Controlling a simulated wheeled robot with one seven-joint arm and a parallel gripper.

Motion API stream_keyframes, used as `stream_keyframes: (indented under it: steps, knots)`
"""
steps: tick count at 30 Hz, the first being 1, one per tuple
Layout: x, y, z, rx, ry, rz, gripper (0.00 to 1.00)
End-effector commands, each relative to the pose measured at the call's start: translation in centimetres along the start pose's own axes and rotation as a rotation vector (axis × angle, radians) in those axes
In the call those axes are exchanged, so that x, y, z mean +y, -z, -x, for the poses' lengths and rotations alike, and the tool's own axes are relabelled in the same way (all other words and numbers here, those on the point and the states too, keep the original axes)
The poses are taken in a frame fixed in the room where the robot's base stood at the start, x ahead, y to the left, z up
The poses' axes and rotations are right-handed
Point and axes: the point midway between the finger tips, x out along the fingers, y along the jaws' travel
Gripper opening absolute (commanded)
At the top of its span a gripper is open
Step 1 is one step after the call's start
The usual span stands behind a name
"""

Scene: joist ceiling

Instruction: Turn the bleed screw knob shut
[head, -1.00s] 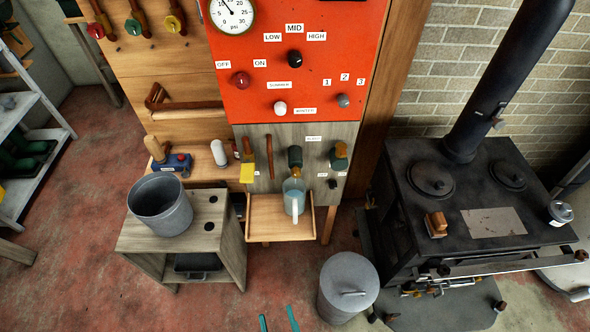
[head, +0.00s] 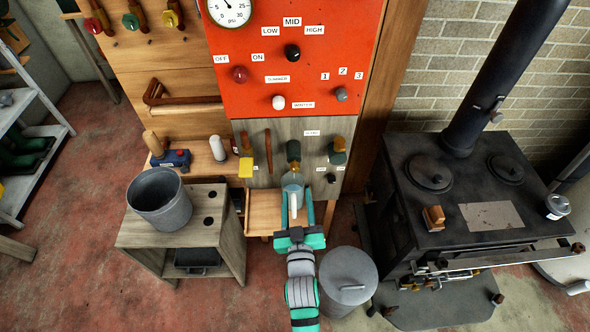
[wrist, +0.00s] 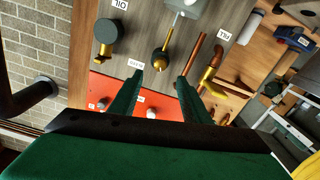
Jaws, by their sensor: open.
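A dark knob on a brass, pointed fitting (wrist: 162,57) sits on the grey wood panel; I take it as the bleed screw knob, though the label beside it is too small to read surely. In the head view this knob (head: 293,152) is above a pale jug (head: 292,181). My gripper (head: 296,216) is open and empty, in front of the panel and overlapping the jug in view. In the wrist view its two fingers (wrist: 160,80) point at the panel, one on each side of the knob's line, apart from it. The shut or open setting cannot be told.
An olive knob with brass (head: 338,151) and a small black knob (head: 331,178) are close on the right; a copper pipe (wrist: 195,52) and brass lever (wrist: 210,76) are on the other side. A wooden shelf (head: 264,212), lidded bin (head: 348,280) and black stove (head: 455,200) stand around.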

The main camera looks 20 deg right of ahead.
Motion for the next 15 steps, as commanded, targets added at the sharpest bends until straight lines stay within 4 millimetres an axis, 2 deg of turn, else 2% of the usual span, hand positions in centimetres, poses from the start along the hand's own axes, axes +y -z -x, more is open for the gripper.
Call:
stream_keyframes:
  steps: [5,15]
  knots:
    - [0.0,0.2,-1.6,0.004,-0.001,0.0,0.43]
    - [0.0,0.2,-7.1,0.003,0.0,-0.001,0.43]
